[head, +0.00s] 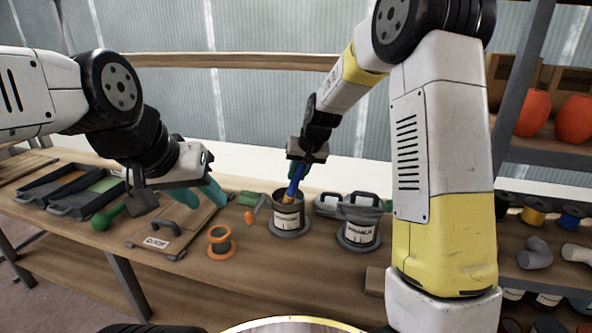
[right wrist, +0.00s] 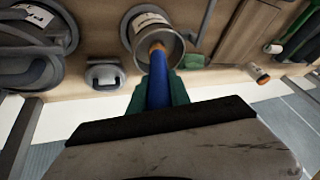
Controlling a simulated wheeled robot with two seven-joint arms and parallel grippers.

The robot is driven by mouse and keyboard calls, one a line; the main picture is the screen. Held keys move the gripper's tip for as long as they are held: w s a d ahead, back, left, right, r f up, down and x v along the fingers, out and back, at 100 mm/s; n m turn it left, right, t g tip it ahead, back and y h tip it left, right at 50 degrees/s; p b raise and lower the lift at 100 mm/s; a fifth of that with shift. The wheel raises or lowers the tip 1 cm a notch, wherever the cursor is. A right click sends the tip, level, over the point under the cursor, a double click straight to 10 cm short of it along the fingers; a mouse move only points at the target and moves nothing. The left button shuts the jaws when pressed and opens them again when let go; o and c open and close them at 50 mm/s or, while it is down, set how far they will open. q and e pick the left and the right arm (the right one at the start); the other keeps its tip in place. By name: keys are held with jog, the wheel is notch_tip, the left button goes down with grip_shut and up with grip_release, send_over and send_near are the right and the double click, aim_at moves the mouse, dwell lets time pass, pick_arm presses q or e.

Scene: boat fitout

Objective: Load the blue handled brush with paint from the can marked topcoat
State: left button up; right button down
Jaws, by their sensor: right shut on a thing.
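The blue handled brush (head: 295,186) is held in my right gripper (head: 300,170), bristles pointing down. In the right wrist view the blue handle (right wrist: 157,82) sits between the green fingers of my right gripper (right wrist: 158,94). The brush tip is at the mouth of the open left can (head: 287,218), also in the right wrist view (right wrist: 132,38). Whether the bristles touch paint is hidden. That can's label is too small to read surely. A second labelled can (head: 358,232) stands to its right. My left gripper (head: 200,190) is open and empty above a wooden board.
Paint trays (head: 75,190) lie at the bench's left. The wooden board (head: 165,228) with a handle, an orange-rimmed ring (head: 221,241) and a small orange item (head: 250,217) lie left of the cans. Shelving with orange pots (head: 533,112) stands at right.

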dwell(0.4)
jog(key=shift+r, duration=3.5)
jog(key=shift+s, duration=0.1)
